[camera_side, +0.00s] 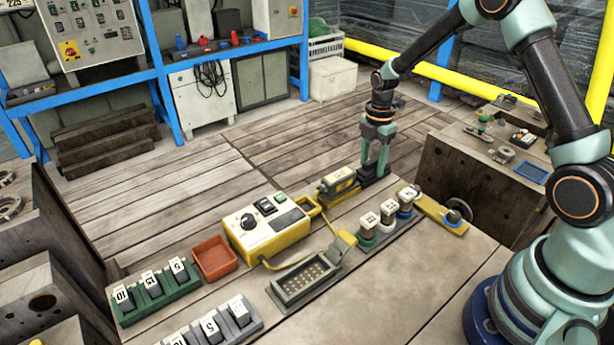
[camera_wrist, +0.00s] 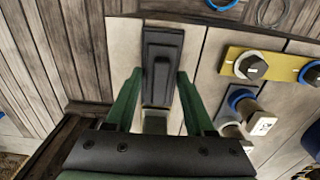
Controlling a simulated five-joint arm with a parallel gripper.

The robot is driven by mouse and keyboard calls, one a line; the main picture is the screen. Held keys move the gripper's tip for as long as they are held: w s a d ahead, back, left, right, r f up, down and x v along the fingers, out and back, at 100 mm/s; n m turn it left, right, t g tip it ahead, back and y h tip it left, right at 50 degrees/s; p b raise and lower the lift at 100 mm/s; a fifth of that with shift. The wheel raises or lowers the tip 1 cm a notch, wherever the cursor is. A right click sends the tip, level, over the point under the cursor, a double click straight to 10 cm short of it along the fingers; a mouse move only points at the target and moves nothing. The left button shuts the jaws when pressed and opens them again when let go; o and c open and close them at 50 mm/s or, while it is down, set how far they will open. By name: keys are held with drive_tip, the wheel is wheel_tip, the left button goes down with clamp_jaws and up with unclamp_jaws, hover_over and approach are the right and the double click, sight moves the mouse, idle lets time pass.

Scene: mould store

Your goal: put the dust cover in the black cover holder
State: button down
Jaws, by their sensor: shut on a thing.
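My gripper (camera_side: 375,172) points down at the far edge of the bench. Its green fingers also show in the wrist view (camera_wrist: 158,76), closed on the sides of a dark, stepped block, the dust cover (camera_wrist: 162,70). In the side view the fingertips meet the black cover holder (camera_side: 374,185), a low dark piece on the bench. The cover is mostly hidden by the fingers there. The dark cover and black holder blend together, so I cannot tell how deep the cover sits or whether it touches the bottom.
A yellow connector housing (camera_side: 338,181) lies just left of my gripper. To the right are several labelled plugs (camera_side: 388,211) and a yellow plate (camera_side: 440,212). A yellow control box (camera_side: 268,228), a red tray (camera_side: 214,258) and a grey perforated tray (camera_side: 304,279) stand nearer. The bench's front right is clear.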

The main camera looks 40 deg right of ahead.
drive_tip(key=shift+f, duration=0.1)
unclamp_jaws()
idle(0.4)
drive_tip(key=shift+r, duration=3.8)
drive_tip(key=shift+r, duration=0.1)
drive_tip(key=s+a+r+m+t, duration=0.1)
drive_tip(key=s+a+r+m, duration=0.2)
drive_tip(key=r+m, duration=0.15)
drive_tip(key=s+a+r+m+t, duration=0.1)
drive_tip(key=s+a+r+m, duration=0.15)
drive_tip(key=r, duration=0.35)
drive_tip(key=s+a+r+m+t, duration=0.1)
drive_tip(key=s+a+r+m, duration=0.1)
drive_tip(key=s+m, duration=0.3)
drive_tip(key=s+a+r+m+t, duration=0.2)
drive_tip(key=s+a+m, duration=0.1)
drive_tip(key=s+m, duration=0.2)
drive_tip(key=shift+s+a+r+m+t, duration=0.15)
drive_tip(key=shift+s+r+m+t, duration=0.15)
drive_tip(key=shift+m, duration=0.2)
